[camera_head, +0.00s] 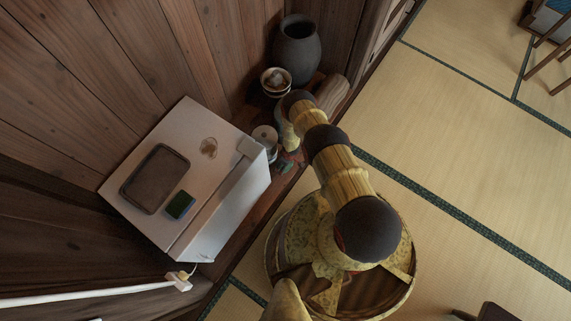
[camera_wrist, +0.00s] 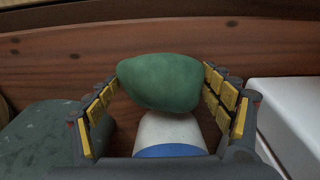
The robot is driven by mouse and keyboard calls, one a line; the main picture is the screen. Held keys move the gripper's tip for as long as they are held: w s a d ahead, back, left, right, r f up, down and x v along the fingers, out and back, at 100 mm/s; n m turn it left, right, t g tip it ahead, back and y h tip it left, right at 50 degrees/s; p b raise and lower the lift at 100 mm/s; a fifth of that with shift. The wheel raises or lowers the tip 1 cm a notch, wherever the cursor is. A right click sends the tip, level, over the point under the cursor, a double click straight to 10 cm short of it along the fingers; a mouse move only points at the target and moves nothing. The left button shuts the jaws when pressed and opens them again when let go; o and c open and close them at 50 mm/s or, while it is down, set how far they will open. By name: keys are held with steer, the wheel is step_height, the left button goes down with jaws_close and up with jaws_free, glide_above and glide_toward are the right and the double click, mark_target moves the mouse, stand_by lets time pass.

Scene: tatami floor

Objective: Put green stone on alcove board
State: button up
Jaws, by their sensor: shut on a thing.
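The green stone (camera_wrist: 162,83) is a smooth, rounded lump between the fingers of my gripper (camera_wrist: 160,92) in the wrist view. The yellow-padded fingers touch it on both sides and are shut on it. In the head view my gripper (camera_head: 287,163) is low over the dark reddish wooden alcove board (camera_head: 283,187), beside the white cabinet, and the stone is hard to make out there. The board's wood (camera_wrist: 70,70) fills the background behind the stone in the wrist view. I cannot tell whether the stone touches the board.
A pale can (camera_head: 265,137), a bowl (camera_head: 276,82) and a dark grey vase (camera_head: 297,50) stand near my gripper. Tatami (camera_head: 450,130) lies open at right.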

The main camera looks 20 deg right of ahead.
steer(key=o, duration=2)
steer(key=shift+s+f, duration=0.1)
steer(key=shift+c, duration=0.2)
steer(key=shift+o, duration=0.4)
steer(key=r+p, duration=0.2)
steer(key=r, duration=0.2)
steer(key=r+p, duration=0.2)
steer(key=r, duration=0.2)
steer(key=s+d+r+p, duration=0.1)
steer(key=r+p, duration=0.2)
steer(key=r, duration=0.1)
steer(key=shift+s, duration=0.1)
